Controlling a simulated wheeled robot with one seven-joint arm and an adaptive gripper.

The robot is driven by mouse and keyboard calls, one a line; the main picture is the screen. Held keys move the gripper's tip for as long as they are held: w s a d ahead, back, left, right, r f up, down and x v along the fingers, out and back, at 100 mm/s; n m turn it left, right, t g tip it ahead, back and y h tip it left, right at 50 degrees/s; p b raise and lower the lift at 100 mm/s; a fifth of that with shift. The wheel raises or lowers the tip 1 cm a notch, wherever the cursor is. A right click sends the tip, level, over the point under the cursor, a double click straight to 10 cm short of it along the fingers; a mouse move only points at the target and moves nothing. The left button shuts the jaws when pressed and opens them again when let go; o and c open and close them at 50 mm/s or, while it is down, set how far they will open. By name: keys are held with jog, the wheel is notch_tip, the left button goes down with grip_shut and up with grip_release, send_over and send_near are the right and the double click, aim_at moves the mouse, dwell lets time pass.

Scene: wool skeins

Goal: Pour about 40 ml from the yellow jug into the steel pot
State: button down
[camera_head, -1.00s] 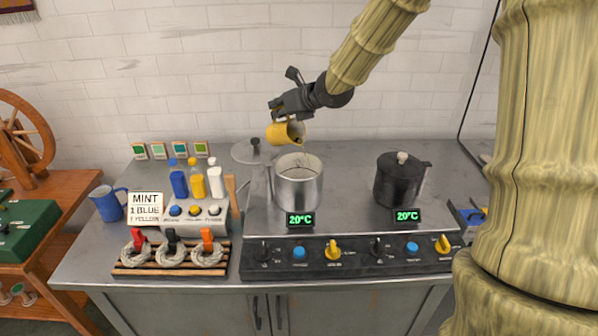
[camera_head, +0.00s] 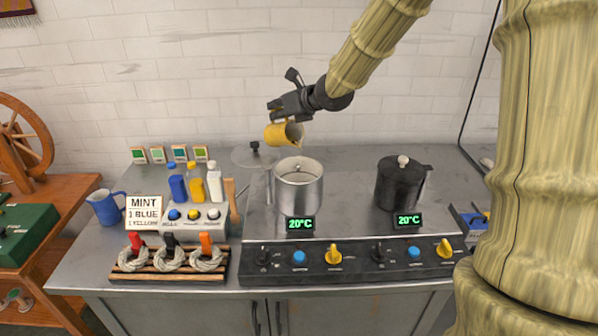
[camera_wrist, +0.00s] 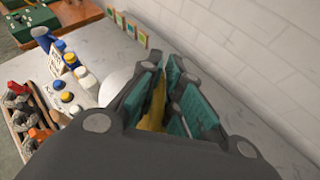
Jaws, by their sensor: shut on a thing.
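My gripper (camera_head: 272,110) is shut on the yellow jug (camera_head: 280,135) and holds it in the air above the steel pot (camera_head: 299,188). The jug is tilted, with its mouth toward the right, and sits just above and slightly left of the pot's opening. I cannot make out any stream of liquid, and the level in the jug is hidden. The steel pot stands open on the left side of the stove. In the wrist view, a strip of the yellow jug (camera_wrist: 153,115) shows between the teal finger pads; the steel pot is not visible there.
A black lidded pot (camera_head: 401,184) stands on the right of the stove. A loose lid (camera_head: 254,157) lies behind the steel pot. Bottles (camera_head: 195,184), a MINT sign (camera_head: 144,215), a blue jug (camera_head: 105,206) and a rack of wool skeins (camera_head: 168,262) are at left. Both displays read 20°C.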

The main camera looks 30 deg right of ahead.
jog(key=shift+w+f+t+b, duration=0.2)
jog(key=shift+t+b, duration=0.2)
jog(key=shift+b, duration=1.1)
jog(key=shift+w+a+b, duration=0.1)
jog(key=shift+b, duration=0.35)
jog(key=shift+w+a+r, duration=0.15)
jog(key=shift+w, duration=0.4)
jog(key=shift+t+b, duration=0.3)
jog(key=shift+b, duration=0.35)
jog(key=shift+b, duration=0.3)
jog(key=shift+r, duration=0.1)
